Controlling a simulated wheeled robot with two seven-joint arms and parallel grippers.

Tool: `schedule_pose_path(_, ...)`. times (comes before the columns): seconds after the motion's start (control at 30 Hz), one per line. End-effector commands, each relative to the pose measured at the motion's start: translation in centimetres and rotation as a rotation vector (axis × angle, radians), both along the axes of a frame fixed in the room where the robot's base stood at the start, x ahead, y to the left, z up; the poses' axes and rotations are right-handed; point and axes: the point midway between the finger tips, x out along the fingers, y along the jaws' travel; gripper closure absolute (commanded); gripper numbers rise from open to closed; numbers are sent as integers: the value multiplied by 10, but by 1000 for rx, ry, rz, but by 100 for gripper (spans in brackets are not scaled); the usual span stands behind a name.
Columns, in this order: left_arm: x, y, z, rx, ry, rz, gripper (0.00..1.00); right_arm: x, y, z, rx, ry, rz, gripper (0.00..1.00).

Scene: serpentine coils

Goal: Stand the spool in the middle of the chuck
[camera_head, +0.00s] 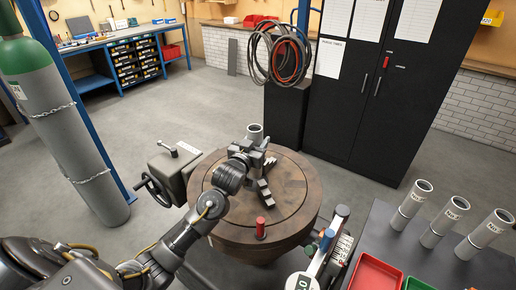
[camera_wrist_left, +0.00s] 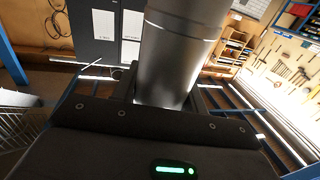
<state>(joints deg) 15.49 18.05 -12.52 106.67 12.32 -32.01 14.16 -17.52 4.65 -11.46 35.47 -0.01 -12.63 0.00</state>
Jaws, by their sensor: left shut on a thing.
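A grey metal spool (camera_head: 255,131), an open-topped tube, stands up from my left gripper (camera_head: 253,150) over the middle of the chuck. In the left wrist view the spool (camera_wrist_left: 170,60) fills the upper middle, and my left gripper (camera_wrist_left: 165,103) is shut on it. The chuck (camera_head: 295,190) is a round brown turntable with dark stepped jaws (camera_head: 264,192) on top. My gripper and arm hide the spool's lower end, so I cannot tell whether it touches the chuck. My right gripper is not in view.
Several grey tubes, including one upright tube (camera_head: 445,222), stand on a dark table at right with a red tray (camera_head: 375,273) and a green tray.

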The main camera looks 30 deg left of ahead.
Motion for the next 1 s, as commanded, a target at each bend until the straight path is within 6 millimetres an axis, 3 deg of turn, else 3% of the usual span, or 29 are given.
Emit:
schedule_pose_path(0.1,3,4,-3,0,-3,1,100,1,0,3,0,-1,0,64)
schedule_pose_path(0.3,3,4,-26,-1,-2,-1,100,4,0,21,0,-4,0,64)
schedule_pose_path(0.77,3,4,-38,-1,-5,-1,100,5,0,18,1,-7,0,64)
schedule_pose_path(0.8,3,3,-40,0,0,-1,56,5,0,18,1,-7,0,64)
schedule_pose_path(0.97,3,4,-40,0,0,-1,35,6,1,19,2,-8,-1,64)
schedule_pose_path(1.0,3,4,-40,0,0,-1,35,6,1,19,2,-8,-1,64)
